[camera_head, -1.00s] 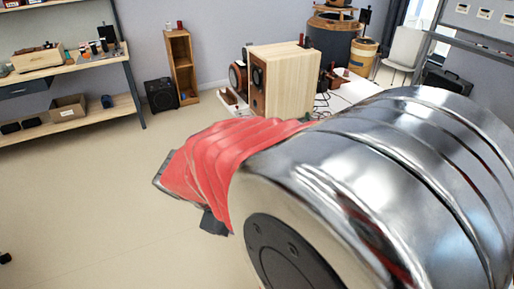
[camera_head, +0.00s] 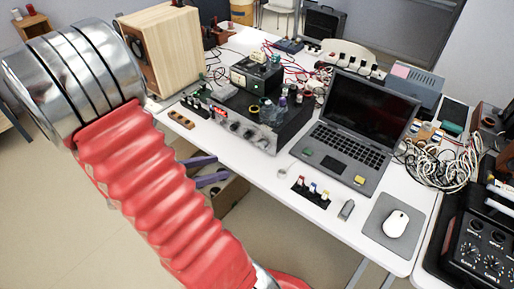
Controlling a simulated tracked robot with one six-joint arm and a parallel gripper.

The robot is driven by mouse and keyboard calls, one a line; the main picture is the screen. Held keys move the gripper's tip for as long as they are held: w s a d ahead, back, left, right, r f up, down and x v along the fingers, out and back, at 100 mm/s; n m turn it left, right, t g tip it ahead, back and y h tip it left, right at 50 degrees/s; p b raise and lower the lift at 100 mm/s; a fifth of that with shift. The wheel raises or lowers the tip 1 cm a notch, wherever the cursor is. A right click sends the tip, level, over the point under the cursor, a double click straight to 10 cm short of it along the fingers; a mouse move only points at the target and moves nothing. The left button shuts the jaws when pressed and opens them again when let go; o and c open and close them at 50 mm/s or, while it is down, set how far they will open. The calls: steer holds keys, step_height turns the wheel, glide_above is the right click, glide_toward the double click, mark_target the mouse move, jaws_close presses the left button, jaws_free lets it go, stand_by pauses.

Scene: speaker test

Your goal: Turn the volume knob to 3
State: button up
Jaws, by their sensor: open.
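A dark amplifier-like unit (camera_head: 285,131) stands near the table's left edge, with a row of small silver knobs (camera_head: 248,133) along its front. I cannot tell which is the volume knob, and its numbers and pointer are too small to read. A black device with dials (camera_head: 486,258) at the lower right also has knobs. My arm's metal joint and red ribbed sleeve cross the left side, in front of the table edge. My gripper cannot be made out.
A wooden speaker (camera_head: 178,48) stands at the table's far left. An open laptop (camera_head: 352,130), mouse (camera_head: 396,223), cable heap (camera_head: 440,165) and small parts crowd the white table (camera_head: 320,236). Two purple bars (camera_head: 210,179) show over a box (camera_head: 232,195) below.

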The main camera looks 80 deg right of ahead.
mark_target(260, 146)
steer(key=s+d+f+n+t+h, duration=0.2)
steer(key=d+f+n+h, duration=0.3)
steer(key=d+f+n, duration=0.4)
step_height(260, 146, down, 3)
steer(key=n, duration=0.3)
steer(key=shift+d+f+h, duration=0.2)
steer(key=shift+d+h, duration=0.05)
steer(key=shift+h, duration=0.15)
steer(key=shift+x, duration=6.85)
steer(key=shift+w+f, duration=0.1)
steer(key=shift+w, duration=0.05)
steer(key=c, duration=1)
steer(key=shift+c, duration=0.2)
